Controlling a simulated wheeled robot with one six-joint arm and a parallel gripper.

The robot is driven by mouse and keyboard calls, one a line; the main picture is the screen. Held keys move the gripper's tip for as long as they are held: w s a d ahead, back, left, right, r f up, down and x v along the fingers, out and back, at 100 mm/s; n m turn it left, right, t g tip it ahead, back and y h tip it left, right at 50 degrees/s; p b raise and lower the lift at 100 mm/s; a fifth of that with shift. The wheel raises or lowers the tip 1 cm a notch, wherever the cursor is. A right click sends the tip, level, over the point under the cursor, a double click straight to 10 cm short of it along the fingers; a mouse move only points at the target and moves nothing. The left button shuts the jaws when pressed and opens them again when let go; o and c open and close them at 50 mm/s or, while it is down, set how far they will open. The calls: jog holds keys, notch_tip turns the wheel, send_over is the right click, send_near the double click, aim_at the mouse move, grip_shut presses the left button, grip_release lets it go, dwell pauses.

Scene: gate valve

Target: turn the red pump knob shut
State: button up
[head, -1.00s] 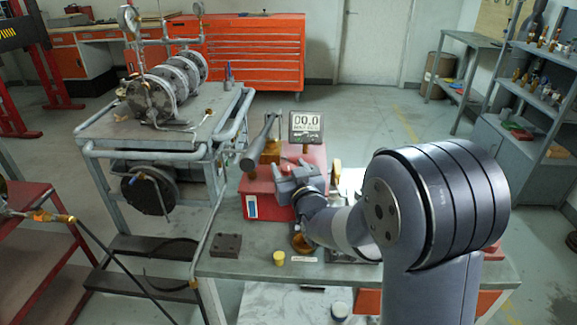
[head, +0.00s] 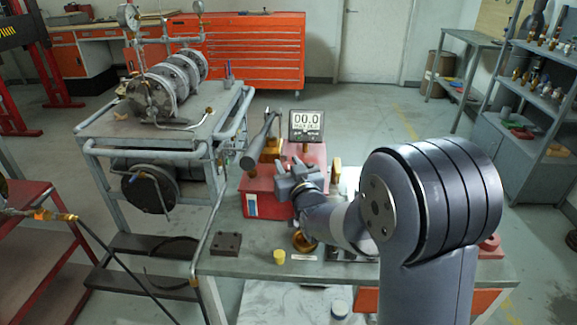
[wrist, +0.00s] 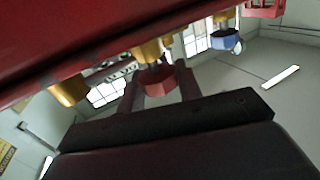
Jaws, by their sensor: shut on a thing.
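The red knob (wrist: 158,79) shows in the wrist view on a brass fitting (wrist: 147,50) of the red pump. My gripper (wrist: 157,76) has a finger on each side of the knob and is shut on it. In the head view my gripper (head: 290,176) is at the red pump (head: 265,205) on the bench, and it hides the knob there. A display (head: 306,124) behind the pump reads 00.0.
A long grey pump lever (head: 261,142) rises to the left of my gripper. A blue knob (wrist: 225,40) hangs to the right in the wrist view. A small yellow cap (head: 279,257) and a dark block (head: 226,244) lie on the bench (head: 240,266).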

jog(key=shift+m+t+h+b, duration=0.3)
jog(key=shift+m+h+b, duration=0.5)
jog(key=shift+h+b, duration=0.45)
jog(key=o, duration=1)
jog(key=shift+c, duration=0.2)
jog(key=v, duration=1)
jog(key=shift+s+b, duration=0.3)
jog(key=shift+s, duration=0.1)
jog(key=shift+w+d, duration=0.1)
